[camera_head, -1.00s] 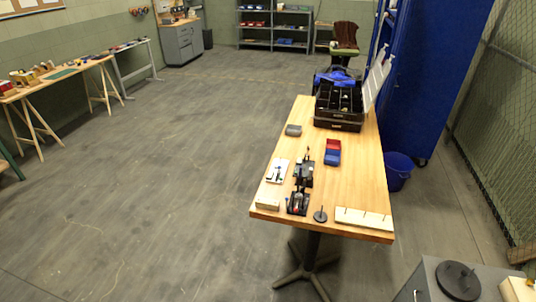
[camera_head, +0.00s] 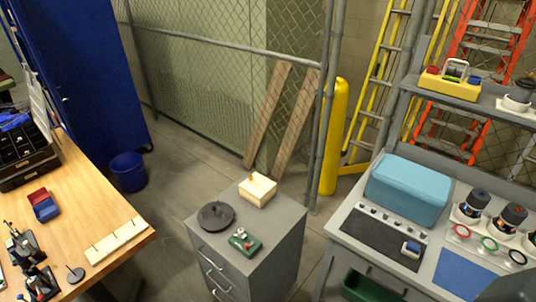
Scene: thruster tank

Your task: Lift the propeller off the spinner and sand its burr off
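No propeller can be made out for certain, and neither gripper is in view. A black round disc with a short upright post (camera_head: 216,215), which may be the spinner, sits on top of the grey drawer cabinet (camera_head: 255,260). A smaller dark disc with a pin (camera_head: 75,274) stands on the wooden table (camera_head: 105,210) at left.
A green device (camera_head: 244,241) and a pale wooden box (camera_head: 257,190) share the cabinet top. The grey bench (camera_head: 340,228) carries a teal covered box (camera_head: 407,190), several dark-topped cylinders (camera_head: 471,203) and coloured rings. A blue bucket (camera_head: 128,171) stands on the floor between table and fence.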

